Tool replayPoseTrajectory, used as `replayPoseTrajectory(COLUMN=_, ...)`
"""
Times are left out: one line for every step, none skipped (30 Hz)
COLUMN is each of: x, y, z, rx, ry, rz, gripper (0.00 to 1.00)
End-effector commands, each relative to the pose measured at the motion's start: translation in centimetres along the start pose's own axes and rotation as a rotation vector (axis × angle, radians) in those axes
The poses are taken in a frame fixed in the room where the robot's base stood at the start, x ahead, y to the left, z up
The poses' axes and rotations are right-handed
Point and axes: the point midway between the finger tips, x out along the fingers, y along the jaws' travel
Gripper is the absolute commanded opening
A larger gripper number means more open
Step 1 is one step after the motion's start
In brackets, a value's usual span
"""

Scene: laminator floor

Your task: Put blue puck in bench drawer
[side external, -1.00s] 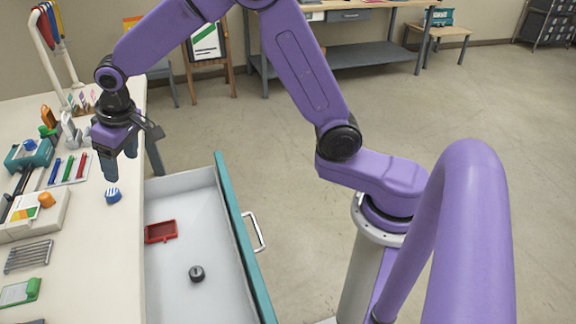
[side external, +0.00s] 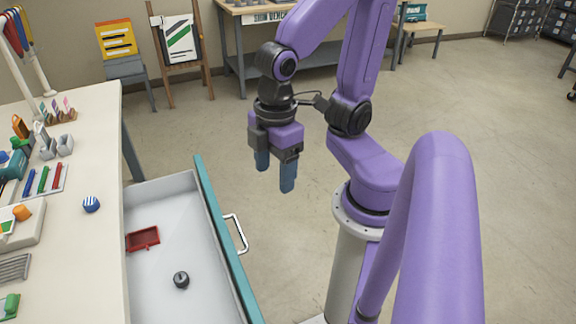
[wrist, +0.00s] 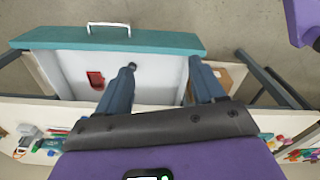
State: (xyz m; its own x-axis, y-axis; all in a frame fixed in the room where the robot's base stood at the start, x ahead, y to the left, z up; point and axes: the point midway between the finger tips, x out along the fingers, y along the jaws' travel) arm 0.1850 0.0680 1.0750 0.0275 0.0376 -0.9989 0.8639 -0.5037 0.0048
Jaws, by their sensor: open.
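The blue puck (side external: 91,204), with white stripes, rests on the bench top near the edge beside the drawer. I cannot make it out in the wrist view. The bench drawer (side external: 190,225) is pulled out, with a teal front and a pale handle; it also shows in the wrist view (wrist: 107,40). My gripper (side external: 275,178) is open and empty, pointing down in the air. In the side view it appears right of the drawer front, well away from the puck. Its blue-grey fingers are apart in the wrist view (wrist: 162,66).
A red tray (side external: 143,239) and a dark round weight (side external: 181,280) lie in the drawer, with bare floor around them. The bench (side external: 85,270) carries pens, holders and a wire rack left of the puck. Open floor lies beyond the drawer.

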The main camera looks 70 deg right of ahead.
Motion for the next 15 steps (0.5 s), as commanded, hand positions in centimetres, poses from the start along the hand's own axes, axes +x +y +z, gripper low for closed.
replayPoseTrajectory(x=0.1, y=-0.4, z=1.0, rx=-0.021, ry=-0.004, rz=-0.003, gripper=0.68)
replayPoseTrajectory(x=0.1, y=-0.6, z=1.4, rx=-0.030, ry=-0.008, rz=-0.004, gripper=0.68)
replayPoseTrajectory(x=0.1, y=-0.8, z=1.8, rx=-0.040, ry=-0.011, rz=-0.006, gripper=0.71)
replayPoseTrajectory(x=0.2, y=-0.9, z=2.0, rx=-0.045, ry=-0.013, rz=-0.007, gripper=0.73)
replayPoseTrajectory(x=0.2, y=-1.0, z=2.2, rx=-0.050, ry=-0.015, rz=-0.007, gripper=0.73)
replayPoseTrajectory(x=0.2, y=-1.1, z=2.4, rx=-0.054, ry=-0.016, rz=-0.008, gripper=0.73)
replayPoseTrajectory(x=0.2, y=-1.1, z=2.4, rx=-0.056, ry=-0.017, rz=-0.008, gripper=0.73)
replayPoseTrajectory(x=0.2, y=-1.1, z=2.5, rx=-0.057, ry=-0.017, rz=-0.008, gripper=0.73)
replayPoseTrajectory(x=0.2, y=-1.1, z=2.5, rx=-0.057, ry=-0.017, rz=-0.008, gripper=0.73)
replayPoseTrajectory(x=0.2, y=-1.1, z=2.4, rx=-0.057, ry=-0.017, rz=-0.008, gripper=0.73)
replayPoseTrajectory(x=0.2, y=-1.1, z=2.4, rx=-0.056, ry=-0.017, rz=-0.008, gripper=0.73)
replayPoseTrajectory(x=0.2, y=-1.1, z=2.4, rx=-0.056, ry=-0.017, rz=-0.008, gripper=0.73)
replayPoseTrajectory(x=0.2, y=-1.1, z=2.4, rx=-0.056, ry=-0.017, rz=-0.008, gripper=0.73)
replayPoseTrajectory(x=0.2, y=-1.1, z=2.4, rx=-0.056, ry=-0.017, rz=-0.008, gripper=0.73)
replayPoseTrajectory(x=0.2, y=-1.1, z=2.4, rx=-0.055, ry=-0.017, rz=-0.008, gripper=0.73)
